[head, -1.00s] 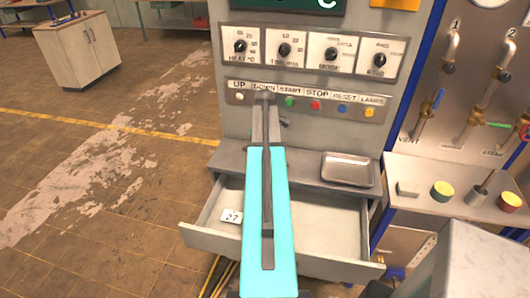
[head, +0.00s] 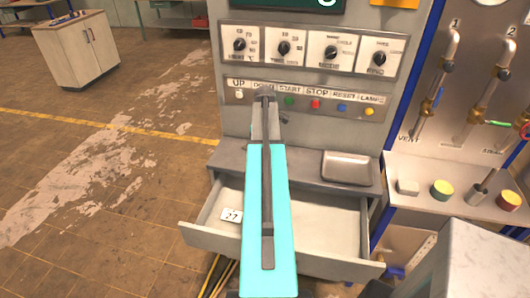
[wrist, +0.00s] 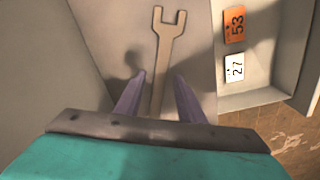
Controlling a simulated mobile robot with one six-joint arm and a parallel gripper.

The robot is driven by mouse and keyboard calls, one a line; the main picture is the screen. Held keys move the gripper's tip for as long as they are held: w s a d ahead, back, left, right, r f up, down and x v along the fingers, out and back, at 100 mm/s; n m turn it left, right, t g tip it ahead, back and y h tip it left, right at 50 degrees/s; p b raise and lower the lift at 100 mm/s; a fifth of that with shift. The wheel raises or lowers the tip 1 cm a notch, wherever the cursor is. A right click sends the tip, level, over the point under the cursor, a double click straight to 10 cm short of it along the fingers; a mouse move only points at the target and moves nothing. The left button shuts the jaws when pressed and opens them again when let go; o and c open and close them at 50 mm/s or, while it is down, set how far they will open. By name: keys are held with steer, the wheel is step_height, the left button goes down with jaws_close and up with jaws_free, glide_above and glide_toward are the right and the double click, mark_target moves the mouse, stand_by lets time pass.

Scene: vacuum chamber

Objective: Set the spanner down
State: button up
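The spanner (wrist: 162,57) shows in the wrist view as a tan, open-ended wrench. Its forked end points away from my gripper, over a grey surface. My gripper (wrist: 160,76) has its two purple-grey fingers apart, one on each side of the spanner's handle. A gap shows between each finger and the handle, and the handle's near end is hidden by my wrist. I cannot tell whether the spanner lies flat on the surface. In the head view my teal arm reaches over the open drawer (head: 330,222); my fingers and the spanner are hidden there.
A white tag marked 27 (head: 231,215) is at the drawer's left; an orange tag marked 53 (wrist: 236,24) shows beside it in the wrist view. The control panel (head: 305,90) rises behind. Open floor lies left.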

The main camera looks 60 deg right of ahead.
step_height(320, 180, up, 11)
steer(key=b, duration=0.3)
steer(key=shift+b, duration=0.35)
stand_by(1.0)
